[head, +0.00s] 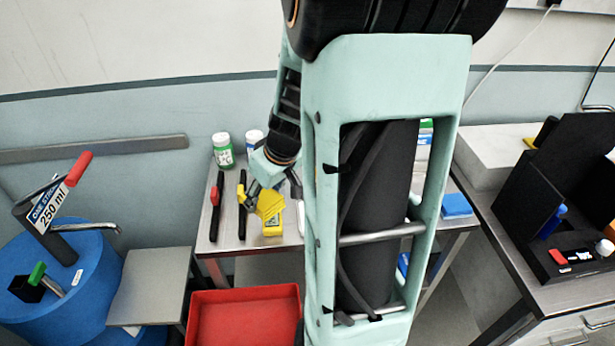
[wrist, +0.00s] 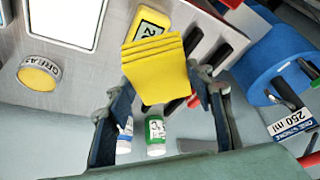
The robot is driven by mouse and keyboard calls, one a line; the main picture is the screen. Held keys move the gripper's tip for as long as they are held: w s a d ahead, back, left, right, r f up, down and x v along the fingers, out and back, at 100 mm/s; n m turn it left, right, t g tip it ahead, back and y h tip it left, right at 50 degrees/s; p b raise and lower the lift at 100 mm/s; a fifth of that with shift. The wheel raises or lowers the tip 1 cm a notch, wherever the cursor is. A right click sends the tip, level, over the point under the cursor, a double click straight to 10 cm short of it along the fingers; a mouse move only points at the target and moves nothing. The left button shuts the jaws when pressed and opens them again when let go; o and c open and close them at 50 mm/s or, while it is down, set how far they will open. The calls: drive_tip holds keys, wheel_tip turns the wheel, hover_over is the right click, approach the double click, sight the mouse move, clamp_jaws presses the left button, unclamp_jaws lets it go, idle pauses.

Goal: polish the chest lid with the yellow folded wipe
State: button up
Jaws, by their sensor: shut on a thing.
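The yellow folded wipe (wrist: 158,72) is pinched between the two fingers of my gripper (wrist: 163,84), its layered folds facing the camera. In the head view the wipe (head: 270,204) hangs from my gripper (head: 257,192) above the steel table. A yellow block (wrist: 150,20) marked 2 lies just beyond the wipe; it also shows below it in the head view (head: 272,228). On the right bench stands a black box (head: 560,245) with raised dark panels, which may be the chest; I cannot tell which part is its lid. My gripper is well to the left of it.
A green-labelled bottle (head: 222,150) and a white bottle (head: 254,141) stand at the table's back. Dark tools (head: 242,206) lie left of the wipe. A red tray (head: 245,318) is below in front, a blue drum (head: 60,280) at left. My arm hides the table's middle.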

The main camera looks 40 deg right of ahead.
drive_tip(key=s+d+n+y, duration=0.1)
drive_tip(key=s+d+n, duration=0.25)
drive_tip(key=d, duration=0.75)
drive_tip(key=shift+m, duration=0.35)
drive_tip(key=shift+s+f+b, duration=0.15)
drive_tip(key=shift+f+b, duration=1.1)
drive_tip(key=shift+f, duration=1.25)
drive_tip(key=shift+f+b, duration=0.55)
drive_tip(key=shift+b, duration=0.1)
wheel_tip(320, 180, up, 7)
drive_tip(key=p, duration=0.3)
